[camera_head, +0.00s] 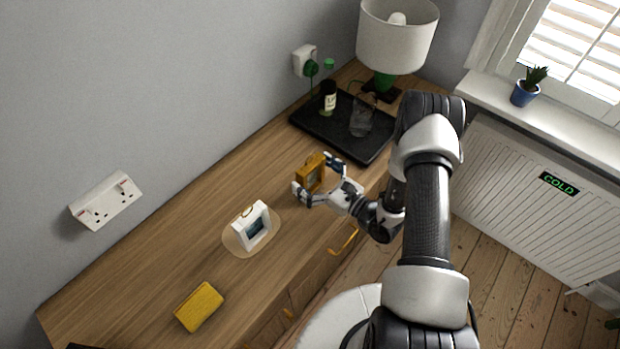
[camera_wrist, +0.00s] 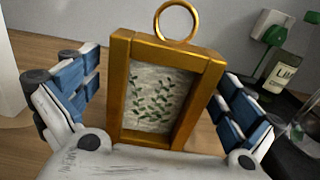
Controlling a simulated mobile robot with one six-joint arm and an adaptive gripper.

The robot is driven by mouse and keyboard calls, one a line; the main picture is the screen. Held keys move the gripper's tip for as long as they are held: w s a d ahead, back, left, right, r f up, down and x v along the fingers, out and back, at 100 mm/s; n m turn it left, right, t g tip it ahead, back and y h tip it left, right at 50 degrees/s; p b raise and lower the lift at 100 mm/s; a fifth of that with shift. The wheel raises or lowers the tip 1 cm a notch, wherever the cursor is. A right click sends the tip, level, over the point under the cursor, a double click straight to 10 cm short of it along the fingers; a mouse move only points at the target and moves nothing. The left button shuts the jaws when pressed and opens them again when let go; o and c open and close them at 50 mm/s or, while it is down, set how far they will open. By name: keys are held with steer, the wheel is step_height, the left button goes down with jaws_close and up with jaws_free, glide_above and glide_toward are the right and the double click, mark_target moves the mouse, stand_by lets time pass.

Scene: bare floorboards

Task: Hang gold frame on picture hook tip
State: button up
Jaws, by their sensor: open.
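The gold frame (camera_head: 311,174) stands upright on the wooden dresser top. It has a green leaf print and a ring on top, and it fills the middle of the wrist view (camera_wrist: 122,95). My gripper (camera_head: 320,178) is open around the frame, one finger on each side. In the wrist view my gripper (camera_wrist: 160,100) shows gaps between its blue finger pads and the frame's sides. No picture hook is seen in either view.
A white frame (camera_head: 252,228) stands on a round mat at left, with a yellow block (camera_head: 199,307) nearer the front. A black tray (camera_head: 322,134) holds a bottle (camera_head: 328,98) and a glass (camera_head: 361,121). A lamp (camera_head: 396,36) stands behind. Sockets (camera_head: 106,201) are on the wall.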

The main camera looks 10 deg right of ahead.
steer(key=shift+w+a, duration=0.1)
steer(key=shift+w, duration=0.05)
steer(key=shift+c, duration=0.4)
steer(key=c, duration=1.2)
steer(key=shift+o, duration=0.2)
steer(key=shift+r, duration=0.1)
step_height(320, 180, up, 20)
steer(key=p, duration=0.5)
steer(key=shift+p, duration=0.4)
